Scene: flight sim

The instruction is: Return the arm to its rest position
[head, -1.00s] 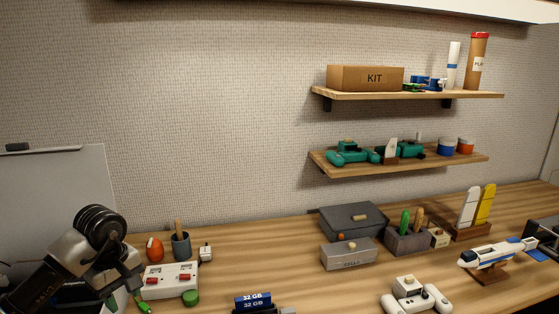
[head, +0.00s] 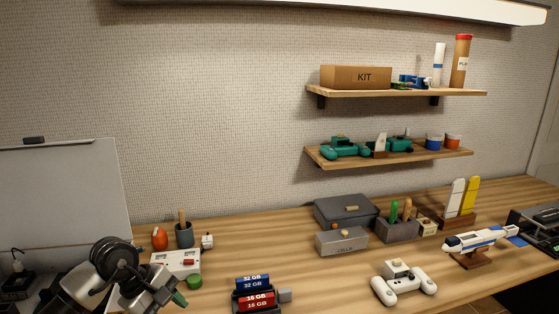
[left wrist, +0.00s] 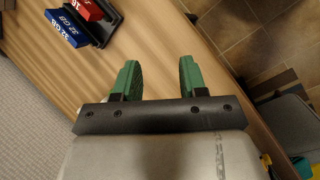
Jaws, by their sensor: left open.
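My left arm reaches in from the lower left in the head view. Its left gripper (head: 176,297) has green fingertips and is over the front left of the desk, in front of the white power strip (head: 177,262). In the left wrist view the left gripper (left wrist: 158,76) has its two green fingers apart, with nothing between them. My right gripper is in neither view.
A dark holder with blue and red memory sticks (head: 255,282) stands right of the gripper. A cup (head: 184,236) stands behind the power strip. Bare wooden desk (head: 325,285) lies between holder and controller.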

